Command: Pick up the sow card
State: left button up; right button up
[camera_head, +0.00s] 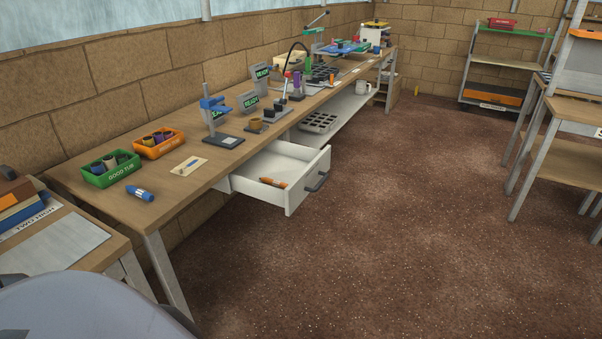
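A small pale card (189,166) with a blue mark lies flat on the long wooden workbench (185,202), near its front edge. It is the only loose card I can make out on the bench, and any writing on it is too small to read. I cannot confirm that it is the sow card. Nothing covers it. Neither of my grippers is in view.
A green tub (111,170), an orange tub (159,145) and a blue marker-like object (140,193) are near the card. A blue-topped stand (212,115) stands behind it. An open white drawer (284,172) juts over the clear floor, with an orange item (273,183) inside.

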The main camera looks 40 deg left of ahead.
aim_at(190, 164)
jog(key=u, duration=1.15)
